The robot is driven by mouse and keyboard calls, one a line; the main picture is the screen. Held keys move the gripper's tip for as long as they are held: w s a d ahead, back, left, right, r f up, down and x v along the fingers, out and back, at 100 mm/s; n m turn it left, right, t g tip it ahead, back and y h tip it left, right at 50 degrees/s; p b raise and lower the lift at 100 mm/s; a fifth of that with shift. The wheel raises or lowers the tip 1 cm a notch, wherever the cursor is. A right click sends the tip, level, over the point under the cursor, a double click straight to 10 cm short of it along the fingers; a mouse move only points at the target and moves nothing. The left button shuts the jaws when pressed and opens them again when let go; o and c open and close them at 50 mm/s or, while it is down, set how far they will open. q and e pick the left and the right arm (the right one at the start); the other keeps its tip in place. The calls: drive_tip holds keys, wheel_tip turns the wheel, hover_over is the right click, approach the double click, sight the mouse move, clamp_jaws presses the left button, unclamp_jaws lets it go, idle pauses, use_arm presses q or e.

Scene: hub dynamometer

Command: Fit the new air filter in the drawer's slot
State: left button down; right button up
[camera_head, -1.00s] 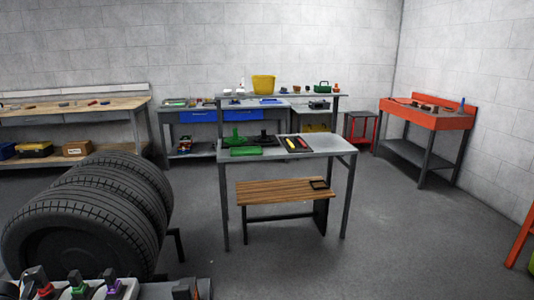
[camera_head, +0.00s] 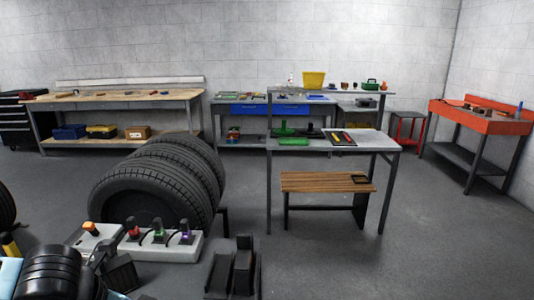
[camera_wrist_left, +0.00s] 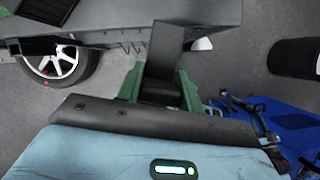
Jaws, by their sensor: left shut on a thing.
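In the left wrist view, my left gripper (camera_wrist_left: 160,86) shows as two green fingers beyond the pale blue wrist. The gripper is shut on a dark piece (camera_wrist_left: 160,92) between those fingers. I cannot tell from this view what the piece is. A grey plate (camera_wrist_left: 172,48) stands just beyond it; whether it belongs to the piece is unclear. Parts of my pale blue and black arm show at the lower left of the head view, but no fingertips are clear there. I cannot make out an air filter or a drawer slot with certainty. My right gripper is in neither view.
Stacked tyres (camera_head: 150,190) stand behind a pale panel with coloured plugs (camera_head: 165,242). Dark upright blocks (camera_head: 232,268) stand right of the panel. A steel table (camera_head: 365,140) and a wooden bench (camera_head: 325,181) stand beyond. The floor at right is clear. The left wrist view shows blue equipment (camera_wrist_left: 280,130).

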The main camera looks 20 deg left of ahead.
use_arm(q)
drive_tip(key=shift+w+d+f+m+h, duration=0.2)
drive_tip(key=shift+w+m+h, duration=0.1)
drive_tip(key=shift+w+m, duration=0.35)
drive_tip(key=shift+d+m+h, duration=0.15)
drive_tip(key=shift+m+h, duration=0.15)
drive_tip(key=shift+m, duration=0.35)
drive_tip(key=m, duration=0.1)
drive_tip(key=d+m, duration=0.1)
drive_tip(key=shift+m+g+h, duration=0.3)
drive_tip(key=shift+h, duration=0.1)
drive_tip(key=w+d+r+m+g+y+p, duration=0.15)
drive_tip(key=d+r+m+g, duration=0.35)
drive_tip(key=m, duration=1)
drive_tip(key=w+d+r+m+g+y, duration=0.1)
drive_tip(key=w+d+r+m+g, duration=0.2)
drive_tip(key=d+m, duration=0.85)
drive_tip(key=s+a+f+m, duration=0.2)
drive_tip(key=a+f+m, duration=0.2)
drive_tip(key=f, duration=0.4)
drive_tip(key=shift+s+a+f, duration=0.2)
drive_tip(key=shift+s+f, duration=0.05)
drive_tip(key=shift+f, duration=0.1)
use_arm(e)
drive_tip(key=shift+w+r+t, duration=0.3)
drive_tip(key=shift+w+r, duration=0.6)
use_arm(q)
drive_tip(key=shift+h, duration=0.25)
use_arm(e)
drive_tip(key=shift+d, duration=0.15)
